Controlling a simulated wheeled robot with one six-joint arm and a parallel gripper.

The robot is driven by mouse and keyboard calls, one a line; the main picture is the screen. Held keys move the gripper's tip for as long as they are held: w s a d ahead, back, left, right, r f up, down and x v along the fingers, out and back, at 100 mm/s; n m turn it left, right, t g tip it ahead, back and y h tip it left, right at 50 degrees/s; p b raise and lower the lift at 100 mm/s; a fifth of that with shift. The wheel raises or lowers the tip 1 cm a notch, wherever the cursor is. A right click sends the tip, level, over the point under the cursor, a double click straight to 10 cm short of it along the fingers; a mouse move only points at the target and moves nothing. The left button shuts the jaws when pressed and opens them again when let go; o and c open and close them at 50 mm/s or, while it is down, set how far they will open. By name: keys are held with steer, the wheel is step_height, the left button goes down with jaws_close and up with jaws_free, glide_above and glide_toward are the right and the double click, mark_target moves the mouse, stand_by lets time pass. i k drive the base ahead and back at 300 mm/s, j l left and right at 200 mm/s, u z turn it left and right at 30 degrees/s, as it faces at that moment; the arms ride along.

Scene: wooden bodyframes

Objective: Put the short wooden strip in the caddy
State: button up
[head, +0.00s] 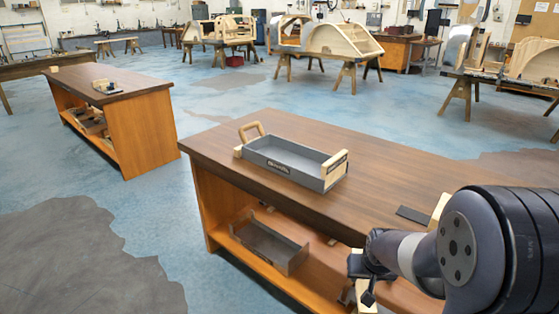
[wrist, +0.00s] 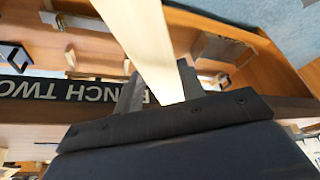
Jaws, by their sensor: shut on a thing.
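The caddy (head: 328,181) is a grey open tray with pale wooden end pieces and a looped wooden handle. It stands upright on the near bench, and the inside that shows is empty. My gripper (head: 367,282) is low at the bench's front side, to the right of and below the caddy, apart from it. It is shut on a pale wooden strip (wrist: 146,38), which runs out of the top of the wrist view. A bit of pale wood also shows beside the gripper in the head view (head: 356,266). The strip's full length is not visible.
The near bench (head: 375,185) has clear top between the caddy and a dark flat piece (head: 413,215). Another pale wooden piece (head: 438,208) is partly behind my arm. A grey tray (head: 268,247) sits on the shelf below. A second bench (head: 130,85) stands further left.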

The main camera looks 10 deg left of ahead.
mark_target(280, 157)
steer(key=i+j+z, duration=0.1)
steer(key=j, duration=0.5)
steer(key=i+j+z, duration=0.1)
steer(key=j, duration=0.5)
steer(key=j+z, duration=0.15)
steer(key=j, duration=0.5)
steer(key=i, duration=0.05)
